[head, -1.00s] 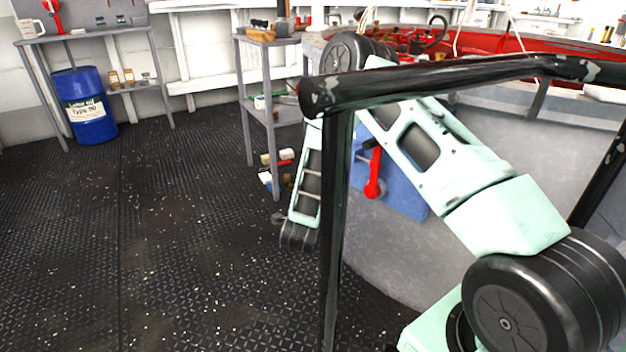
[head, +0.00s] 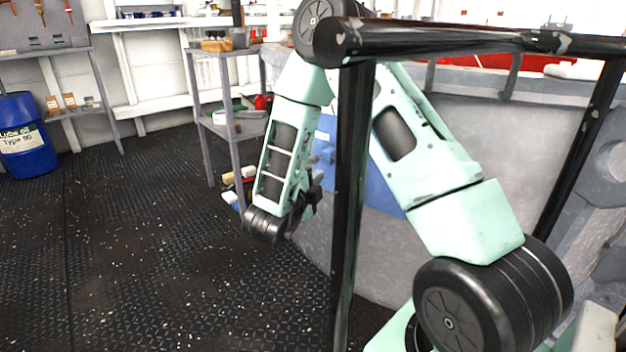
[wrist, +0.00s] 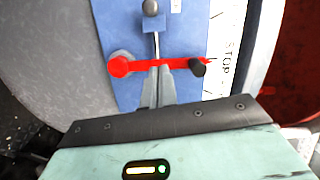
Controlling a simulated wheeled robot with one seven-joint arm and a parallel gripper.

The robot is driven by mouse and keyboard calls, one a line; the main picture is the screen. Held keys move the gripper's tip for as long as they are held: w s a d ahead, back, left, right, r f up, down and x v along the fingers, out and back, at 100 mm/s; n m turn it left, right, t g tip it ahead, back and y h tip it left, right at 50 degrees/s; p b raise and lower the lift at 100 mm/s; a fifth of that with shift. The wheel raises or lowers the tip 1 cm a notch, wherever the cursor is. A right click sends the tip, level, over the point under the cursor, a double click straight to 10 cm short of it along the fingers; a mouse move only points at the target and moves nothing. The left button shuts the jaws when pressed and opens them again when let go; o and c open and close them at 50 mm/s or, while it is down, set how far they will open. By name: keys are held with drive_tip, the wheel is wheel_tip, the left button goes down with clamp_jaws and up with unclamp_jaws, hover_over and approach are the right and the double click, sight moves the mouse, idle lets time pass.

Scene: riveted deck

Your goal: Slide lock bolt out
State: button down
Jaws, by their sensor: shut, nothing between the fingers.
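A blue panel (wrist: 185,25) fills the middle of the wrist view; in the head view it shows partly (head: 380,190) behind the arm and railing. A red lever (wrist: 140,66) lies across the panel, with a round red end at left and a black knob (wrist: 198,67) at right. Above it is a slim metal rod with a grey ball end (wrist: 151,8), passing a small blue block; this looks like the lock bolt. My gripper (wrist: 160,70) is shut and empty, its fingertips at the lever's middle. I cannot tell whether they touch it. The rod's lower end is hidden.
A black railing (head: 350,200) stands between the head camera and my arm. A grey shelf (head: 232,125) stands behind the arm. A blue drum (head: 25,140) is at far left. A STOP label (wrist: 230,55) is right of the panel. The dark floor at left is clear.

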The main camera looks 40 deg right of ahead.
drive_tip(key=shift+w+d+f+b, duration=0.25)
drive_tip(key=shift+w+d+b, duration=0.65)
drive_tip(key=shift+w+d, duration=0.75)
drive_tip(key=shift+w+d+f+b, duration=0.2)
drive_tip(key=shift+w+d+b, duration=0.65)
drive_tip(key=shift+w+d, duration=0.8)
drive_tip(key=w+a, duration=0.1)
drive_tip(key=w, duration=0.6)
drive_tip(key=shift+w+a, duration=0.15)
drive_tip(key=shift+w, duration=0.05)
